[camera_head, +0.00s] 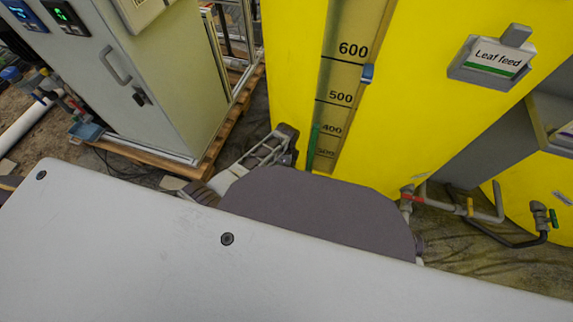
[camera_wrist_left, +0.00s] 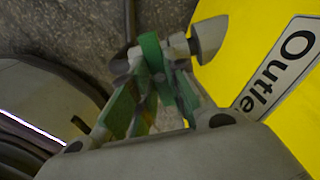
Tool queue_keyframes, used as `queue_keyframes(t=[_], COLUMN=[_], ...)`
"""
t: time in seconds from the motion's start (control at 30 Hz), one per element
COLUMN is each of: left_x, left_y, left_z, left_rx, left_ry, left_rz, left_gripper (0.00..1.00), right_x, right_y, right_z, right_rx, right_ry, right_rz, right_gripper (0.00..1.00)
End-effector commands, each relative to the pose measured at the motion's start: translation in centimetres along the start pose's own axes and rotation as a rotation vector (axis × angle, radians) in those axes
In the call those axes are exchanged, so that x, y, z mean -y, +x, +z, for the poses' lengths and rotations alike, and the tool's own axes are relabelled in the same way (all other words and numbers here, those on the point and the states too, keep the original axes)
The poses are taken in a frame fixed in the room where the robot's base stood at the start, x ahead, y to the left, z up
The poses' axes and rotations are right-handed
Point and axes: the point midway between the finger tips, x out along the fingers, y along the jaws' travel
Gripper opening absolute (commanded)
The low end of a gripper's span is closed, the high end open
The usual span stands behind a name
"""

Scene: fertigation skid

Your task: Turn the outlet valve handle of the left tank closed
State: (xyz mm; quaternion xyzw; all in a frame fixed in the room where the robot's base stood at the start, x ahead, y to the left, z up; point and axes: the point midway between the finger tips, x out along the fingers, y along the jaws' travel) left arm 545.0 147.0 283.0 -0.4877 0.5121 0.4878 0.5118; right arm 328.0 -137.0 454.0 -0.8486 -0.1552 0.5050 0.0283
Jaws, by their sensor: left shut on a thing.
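The left tank (camera_head: 400,100) is yellow and fills the middle of the head view. A green valve handle (camera_wrist_left: 152,52) stands beside a grey valve fitting (camera_wrist_left: 208,37). My left gripper (camera_wrist_left: 163,72) is shut on the green handle. In the head view my left gripper (camera_head: 284,142) is low against the tank's front, partly hidden by my own body; the handle is hidden there. The right gripper is not seen.
A grey cabinet (camera_head: 140,75) on a wooden pallet (camera_head: 215,150) stands left of the tank. Right of it are grey pipes (camera_head: 490,212) with a red part (camera_head: 412,198). Another yellow tank (camera_head: 535,180) with a green-handled valve (camera_head: 553,218) is at far right.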

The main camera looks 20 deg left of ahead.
Motion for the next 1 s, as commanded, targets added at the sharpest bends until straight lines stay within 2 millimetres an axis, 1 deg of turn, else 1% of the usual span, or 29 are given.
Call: queue_keyframes(t=[0.13, 0.17, 0.3, 0.73, 1.0], left_x=[-0.1, -0.1, 0.0, 0.0, 0.1], left_y=[0.1, 0.1, 0.1, -0.1, -1.2], left_z=[0.0, 0.0, 0.0, 0.0, 0.0], left_rx=[0.0, 0.0, 0.0, 0.0, 0.0], left_ry=[0.003, 0.003, 0.002, 0.001, 0.001], left_rz=[0.001, 0.001, 0.0, -0.001, -0.001], left_gripper=[0.0, 0.19, 0.37, 0.38, 0.38], right_x=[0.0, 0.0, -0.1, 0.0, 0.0], right_y=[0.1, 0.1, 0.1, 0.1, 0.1], right_z=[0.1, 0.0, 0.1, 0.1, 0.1], right_rx=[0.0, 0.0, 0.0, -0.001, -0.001], right_ry=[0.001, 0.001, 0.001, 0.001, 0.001], right_rz=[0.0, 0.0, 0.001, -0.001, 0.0], right_gripper=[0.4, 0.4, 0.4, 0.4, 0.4])
